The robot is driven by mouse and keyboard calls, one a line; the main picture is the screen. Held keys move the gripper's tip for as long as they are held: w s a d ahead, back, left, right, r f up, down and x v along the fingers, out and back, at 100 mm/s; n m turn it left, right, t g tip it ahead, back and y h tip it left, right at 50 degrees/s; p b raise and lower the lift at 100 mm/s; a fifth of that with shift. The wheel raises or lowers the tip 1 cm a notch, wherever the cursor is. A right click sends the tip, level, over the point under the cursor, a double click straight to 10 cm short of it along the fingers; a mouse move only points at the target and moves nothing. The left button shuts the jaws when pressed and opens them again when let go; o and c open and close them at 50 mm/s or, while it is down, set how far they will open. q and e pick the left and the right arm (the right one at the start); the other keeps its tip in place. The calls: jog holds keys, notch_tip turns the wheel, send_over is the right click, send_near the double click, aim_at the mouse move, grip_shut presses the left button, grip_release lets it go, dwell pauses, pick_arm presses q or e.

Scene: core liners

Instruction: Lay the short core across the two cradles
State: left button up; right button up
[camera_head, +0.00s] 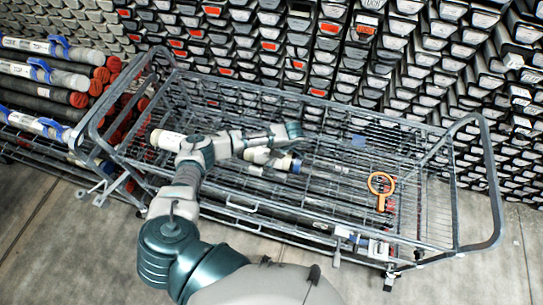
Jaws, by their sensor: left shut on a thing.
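My left arm reaches up from the bottom over the wire cart. My left gripper (288,132) is over the cart, and its fingers look shut. A short pale core (262,157) with a blue band near its right end shows just below the gripper, inside the cart outline. I take it as the thing held, though the contact is hidden by the wrist and the small view. I cannot make out the two cradles clearly among the cart wires. My right gripper is not in view.
The wire cart (476,247) has raised end hoops. An orange ring-shaped tool (381,184) lies at its right. Small pale and blue parts (345,234) sit along the front rail. Longer cores (40,69) lie on a rack at left. Stacked core ends fill the back.

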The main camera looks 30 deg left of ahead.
pick_arm(q)
jog(key=o, duration=1.5)
jog(key=shift+a, duration=0.1)
jog(key=shift+o, duration=0.4)
jog(key=shift+d+r, duration=0.25)
jog(key=shift+d, duration=0.25)
jog(key=v, duration=1)
jog(key=shift+a+r, duration=0.15)
jog(key=shift+r, duration=0.5)
jog(key=shift+d+r, duration=0.15)
jog(key=shift+d, duration=0.2)
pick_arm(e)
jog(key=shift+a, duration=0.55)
